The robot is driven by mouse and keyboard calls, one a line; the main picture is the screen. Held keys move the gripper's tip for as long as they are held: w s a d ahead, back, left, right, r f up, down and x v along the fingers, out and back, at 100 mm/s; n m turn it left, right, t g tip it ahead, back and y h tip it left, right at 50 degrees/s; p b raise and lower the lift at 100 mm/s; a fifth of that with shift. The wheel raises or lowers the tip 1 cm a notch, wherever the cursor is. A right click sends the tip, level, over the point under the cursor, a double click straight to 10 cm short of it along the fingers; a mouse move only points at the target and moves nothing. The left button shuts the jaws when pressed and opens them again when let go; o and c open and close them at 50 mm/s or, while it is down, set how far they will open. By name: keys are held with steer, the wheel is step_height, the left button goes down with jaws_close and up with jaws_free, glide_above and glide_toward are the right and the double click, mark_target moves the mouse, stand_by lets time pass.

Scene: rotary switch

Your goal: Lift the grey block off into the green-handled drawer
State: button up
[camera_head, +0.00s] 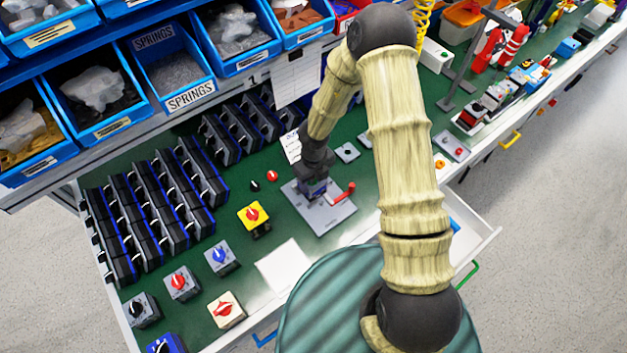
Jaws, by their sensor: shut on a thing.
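My gripper (314,188) points down over a flat grey plate (322,214) on the green bench top. It is shut on a small grey block (318,196), which is mostly hidden by the fingers. The block is at the plate; I cannot tell if it touches it. A red lever (345,193) sticks out just right of the fingers. The green handle (467,275) is on the front of a white drawer (484,245) at the bench's front edge, right of my arm. The drawer is pulled out, and my arm hides part of it.
Several switches stand on the bench, among them a yellow one with a red knob (253,216) and a grey one with a blue knob (220,257). A white sheet (284,268) lies in front. Black modules (150,215) fill the left. Blue bins (170,65) hang above the back.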

step_height(320, 180, up, 9)
stand_by(0.3)
steer(key=shift+d, duration=0.15)
steer(key=shift+s+p, duration=0.1)
steer(key=shift+p, duration=0.2)
step_height(320, 180, up, 8)
steer(key=p, duration=0.9)
steer(key=shift+r+p, duration=0.25)
steer(key=shift+p, duration=0.05)
stand_by(0.9)
steer(key=shift+f, duration=0.1)
